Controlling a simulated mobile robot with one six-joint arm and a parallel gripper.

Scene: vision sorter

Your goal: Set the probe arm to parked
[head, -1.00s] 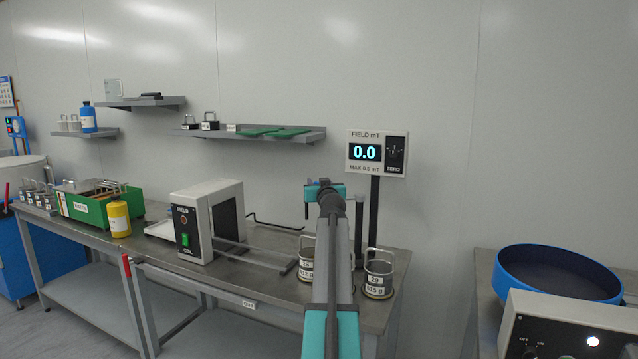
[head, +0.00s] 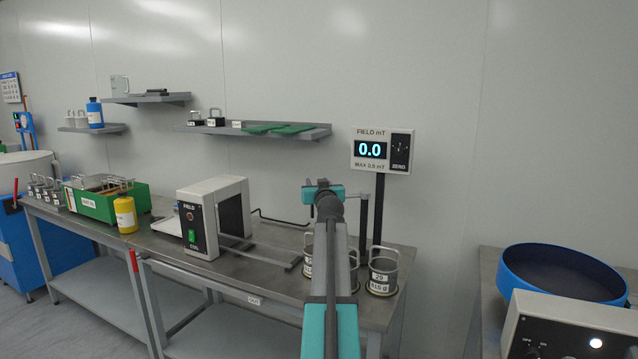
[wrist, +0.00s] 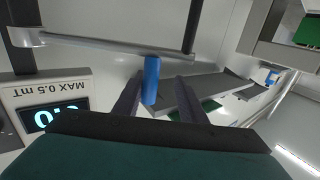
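The probe arm (wrist: 110,46) shows in the wrist view as a pale grey bar running across the top from a dark post at the left. A blue cylindrical handle (wrist: 151,80) hangs from it. My gripper (wrist: 160,85) is open, its two dark fingers on either side of the handle's line with gaps; I cannot tell whether the handle lies fully between them. The field meter (head: 382,151) reads 0.0.
The bench (head: 225,268) carries a white coil box (head: 200,225), a green crate (head: 95,209), a yellow bottle (head: 125,214) and weights with handles (head: 383,272) near my arm. A blue round pan (head: 560,272) stands at the right. Shelves (head: 250,133) line the wall.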

